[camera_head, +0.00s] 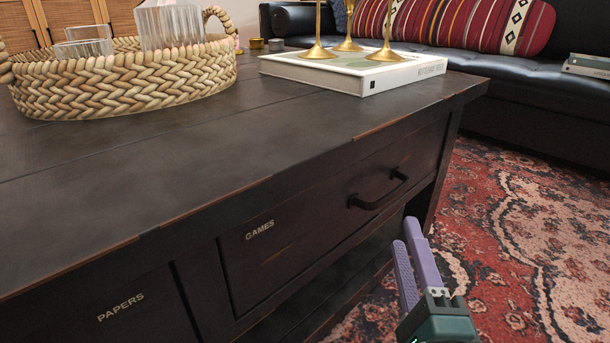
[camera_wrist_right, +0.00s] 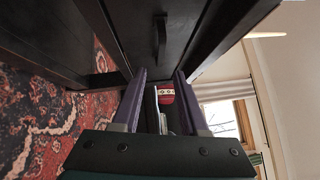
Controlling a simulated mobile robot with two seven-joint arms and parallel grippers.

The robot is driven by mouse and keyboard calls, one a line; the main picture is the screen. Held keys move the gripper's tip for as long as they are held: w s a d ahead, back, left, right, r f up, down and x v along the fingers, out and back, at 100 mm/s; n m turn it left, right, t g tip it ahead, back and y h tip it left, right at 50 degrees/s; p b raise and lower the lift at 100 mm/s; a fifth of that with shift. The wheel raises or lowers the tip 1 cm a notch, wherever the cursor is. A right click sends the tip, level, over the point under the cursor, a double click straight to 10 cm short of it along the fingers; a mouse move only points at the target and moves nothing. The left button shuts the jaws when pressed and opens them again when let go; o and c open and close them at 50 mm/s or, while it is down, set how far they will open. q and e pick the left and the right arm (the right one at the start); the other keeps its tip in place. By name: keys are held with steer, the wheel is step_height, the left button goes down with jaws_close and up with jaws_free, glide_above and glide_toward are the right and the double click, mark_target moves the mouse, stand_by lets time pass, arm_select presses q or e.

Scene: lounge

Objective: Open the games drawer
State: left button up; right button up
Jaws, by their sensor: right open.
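The games drawer (camera_head: 320,205) is in the front of a dark wooden table, labelled "GAMES", and looks closed. Its dark bar handle (camera_head: 378,190) is toward the right of the drawer front. My right gripper (camera_head: 408,230) is open and empty, in front of and a little below the handle, apart from it. In the right wrist view the two purple fingers (camera_wrist_right: 158,78) are spread, and the handle (camera_wrist_right: 160,42) shows beyond them, above the gap. My left gripper is not in view.
A papers drawer (camera_head: 120,310) is to the left. On the tabletop (camera_head: 190,150) stand a woven basket tray (camera_head: 130,88) with glasses and a white book (camera_head: 355,75) under brass stands. A black sofa (camera_head: 530,110) is behind. Patterned rug (camera_head: 520,230) lies open at right.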

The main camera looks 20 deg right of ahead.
steer(key=b+x, duration=0.3)
steer(key=x, duration=0.5)
steer(key=shift+w, duration=0.25)
steer(key=shift+r, duration=0.1)
steer(key=shift+d, duration=0.1)
jaws_close()
stand_by(0.8)
